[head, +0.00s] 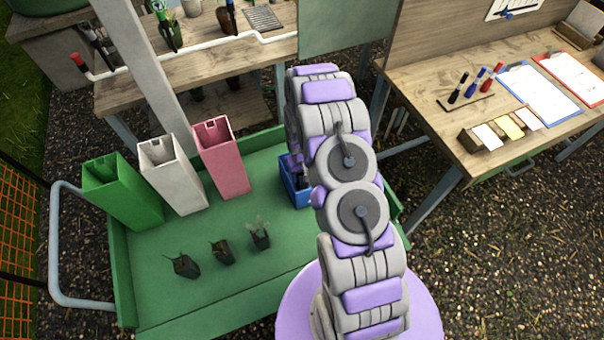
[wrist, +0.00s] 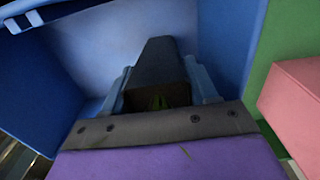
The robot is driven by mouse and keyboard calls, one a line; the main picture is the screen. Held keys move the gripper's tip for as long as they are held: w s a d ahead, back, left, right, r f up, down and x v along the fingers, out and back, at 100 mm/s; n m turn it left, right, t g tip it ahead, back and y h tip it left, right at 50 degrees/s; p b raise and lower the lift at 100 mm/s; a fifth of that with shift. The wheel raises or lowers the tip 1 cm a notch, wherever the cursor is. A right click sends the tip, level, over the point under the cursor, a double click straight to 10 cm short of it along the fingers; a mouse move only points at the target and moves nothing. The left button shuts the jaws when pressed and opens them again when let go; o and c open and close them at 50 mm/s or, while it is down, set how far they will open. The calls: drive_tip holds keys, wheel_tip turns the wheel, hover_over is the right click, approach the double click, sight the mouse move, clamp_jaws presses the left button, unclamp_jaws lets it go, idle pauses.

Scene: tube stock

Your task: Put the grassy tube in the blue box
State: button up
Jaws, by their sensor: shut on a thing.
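The blue box (head: 290,180) stands upright on the green cart, partly hidden behind my arm in the head view. Its blue inner walls (wrist: 95,50) fill much of the wrist view. My gripper (wrist: 160,85) is inside the box opening, shut on a dark tapered tube (wrist: 158,62). Some green shows at the tube's near end, which fits the grassy tube, though most of the plant is hidden. I cannot tell whether the tube touches the box floor.
Three small dark plant tubes (head: 222,251) stand on the green cart (head: 165,300). Tall green (head: 122,190), white (head: 172,175) and pink (head: 222,160) boxes stand left of the blue box. A workbench (head: 440,90) with pens and clipboards is at the right.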

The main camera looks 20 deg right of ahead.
drive_tip(key=shift+a, duration=0.15)
drive_tip(key=shift+a, duration=0.1)
drive_tip(key=o, duration=0.9)
drive_tip(key=shift+a, duration=0.1)
drive_tip(key=shift+c, duration=0.2)
drive_tip(key=shift+d, duration=0.2)
